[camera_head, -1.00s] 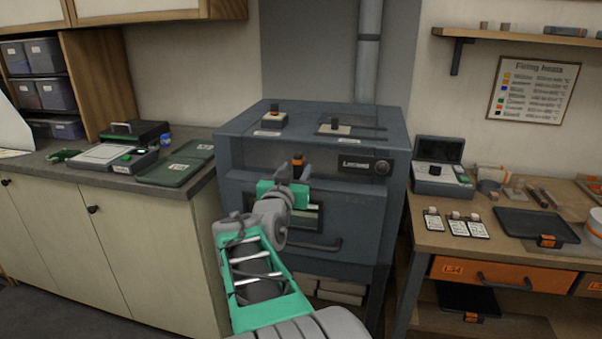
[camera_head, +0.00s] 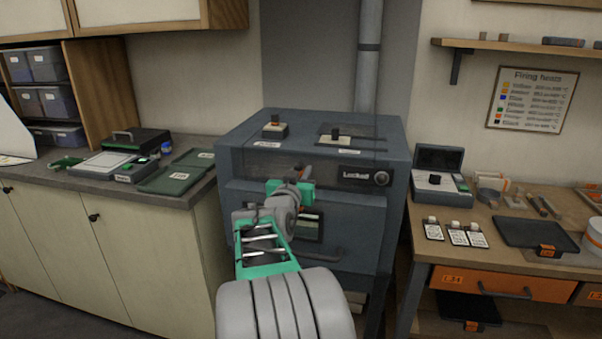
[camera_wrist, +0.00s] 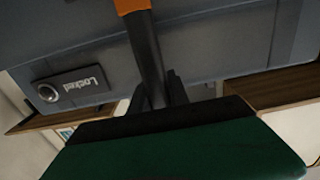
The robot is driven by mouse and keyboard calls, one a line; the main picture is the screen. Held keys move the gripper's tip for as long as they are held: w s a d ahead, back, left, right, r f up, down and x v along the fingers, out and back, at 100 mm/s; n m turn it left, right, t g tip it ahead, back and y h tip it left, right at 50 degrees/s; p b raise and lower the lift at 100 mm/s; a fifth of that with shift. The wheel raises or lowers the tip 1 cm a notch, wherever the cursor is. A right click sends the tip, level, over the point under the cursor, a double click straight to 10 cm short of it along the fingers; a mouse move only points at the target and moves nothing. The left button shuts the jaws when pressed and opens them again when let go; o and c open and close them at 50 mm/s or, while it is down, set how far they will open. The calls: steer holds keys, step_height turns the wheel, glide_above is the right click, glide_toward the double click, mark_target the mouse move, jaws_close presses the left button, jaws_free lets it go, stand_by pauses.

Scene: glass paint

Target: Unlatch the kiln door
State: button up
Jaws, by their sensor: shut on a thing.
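The grey kiln (camera_head: 235,215) stands against the back wall, with its door front and a bar handle (camera_head: 326,256) facing me. A small panel (camera_head: 357,176) on its upper right front reads "Locked", and it also shows in the wrist view (camera_wrist: 80,84). A dark latch lever with an orange tip (camera_wrist: 145,50) runs up between my fingers in the wrist view. My gripper (camera_head: 289,184) is shut on this lever in front of the kiln's upper front. The lever's lower end is hidden by the gripper, and my arm covers part of the door and its window.
A counter (camera_head: 105,180) with green folders is at left. A wooden workbench (camera_head: 465,238) with cards, a tray and an open-lidded box (camera_head: 437,175) is close at right.

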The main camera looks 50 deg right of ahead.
jaws_close()
stand_by(0.8)
